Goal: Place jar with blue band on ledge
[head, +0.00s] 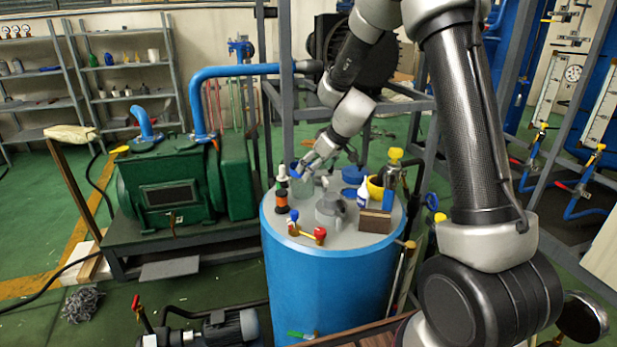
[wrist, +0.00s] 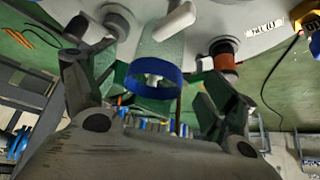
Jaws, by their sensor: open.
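The jar with blue band (head: 302,188) is clear, greenish glass and stands on the grey top of the blue tank. In the wrist view the jar (wrist: 168,50) lies between my finger pads, with its blue band (wrist: 147,84) nearest the palm. My gripper (head: 308,167) reaches in at the jar's upper end. In the wrist view my gripper (wrist: 150,92) is open, one finger on each side of the jar, with gaps visible. The fingers partly hide the jar in the head view. I cannot tell which surface is the ledge.
The blue tank (head: 325,290) has a crowded top. An orange-and-black spool (head: 281,201) stands close left of the jar. A grey fitting (head: 331,208), a white bottle (head: 363,194) and a brown box (head: 375,221) stand to the right. A red-handled valve (head: 320,235) is in front.

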